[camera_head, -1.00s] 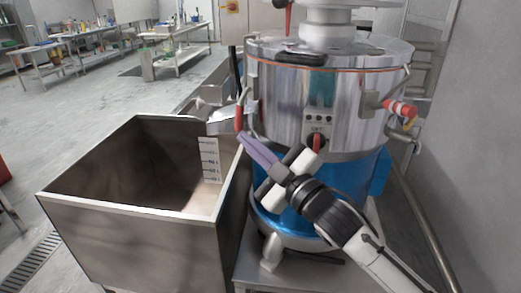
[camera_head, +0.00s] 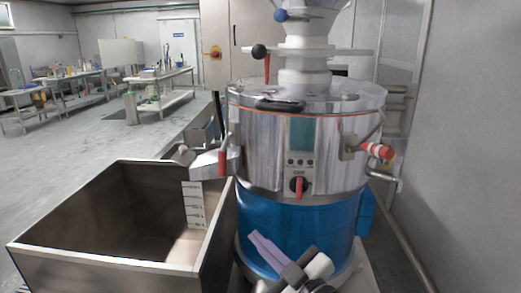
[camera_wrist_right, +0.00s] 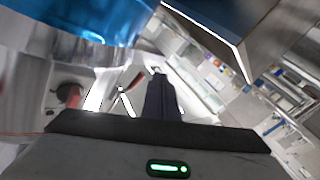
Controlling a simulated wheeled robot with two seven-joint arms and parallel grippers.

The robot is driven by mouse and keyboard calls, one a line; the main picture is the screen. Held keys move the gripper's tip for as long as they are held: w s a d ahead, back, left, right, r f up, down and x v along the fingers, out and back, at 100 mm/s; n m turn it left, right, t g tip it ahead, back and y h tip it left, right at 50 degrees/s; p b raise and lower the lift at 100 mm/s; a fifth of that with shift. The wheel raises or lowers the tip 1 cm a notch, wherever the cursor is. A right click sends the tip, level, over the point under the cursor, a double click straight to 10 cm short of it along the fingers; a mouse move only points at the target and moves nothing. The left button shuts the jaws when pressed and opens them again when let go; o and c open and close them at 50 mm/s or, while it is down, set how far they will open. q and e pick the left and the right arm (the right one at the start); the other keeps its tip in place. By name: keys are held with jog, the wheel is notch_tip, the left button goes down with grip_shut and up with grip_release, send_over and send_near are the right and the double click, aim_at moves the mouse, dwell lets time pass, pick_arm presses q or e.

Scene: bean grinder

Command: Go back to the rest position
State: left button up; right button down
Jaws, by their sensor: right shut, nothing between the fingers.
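The bean grinder (camera_head: 265,140) stands at the centre right of the head view, with a steel drum, a blue base (camera_head: 325,225) and a red-handled knob (camera_head: 299,185) on its front. My right gripper (camera_head: 262,248) is low in the head view, in front of the blue base. Its two purple fingers lie together and hold nothing. In the right wrist view, the dark fingers (camera_wrist_right: 161,97) show together at the centre, with blurred surroundings. My left gripper is in neither view.
An open steel bin (camera_head: 110,262) with a measuring scale (camera_head: 194,204) inside stands left of the grinder, below its spout (camera_head: 207,164). A grey wall (camera_head: 465,150) closes off the right side. Work tables (camera_head: 160,88) stand far back left, with open floor before them.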

jog(key=s+d+f+m+g+h, duration=0.1)
jog(key=s+d+f+m+h, duration=0.2)
jog(key=f, duration=0.4)
jog(key=s+d+f+m+g, duration=0.1)
jog(key=s+d+f+m, duration=0.15)
jog(key=s+f, duration=0.35)
jog(key=s+d+f+m+g+h, duration=0.1)
jog(key=s+d+f+m+h, duration=0.2)
jog(key=f, duration=0.6)
jog(key=s+d+f+m+g+h, duration=0.1)
jog(key=s+d+f, duration=0.3)
jog(key=s, duration=0.4)
jog(key=s+d+f+m+g+h, duration=0.1)
jog(key=s+d+f+g, duration=0.1)
jog(key=s+d+f, duration=0.3)
notch_tip(320, 180, down, 2)
jog(key=s, duration=0.2)
jog(key=shift+s+f, duration=0.25)
jog(key=shift+s, duration=0.15)
jog(key=shift+d, duration=0.1)
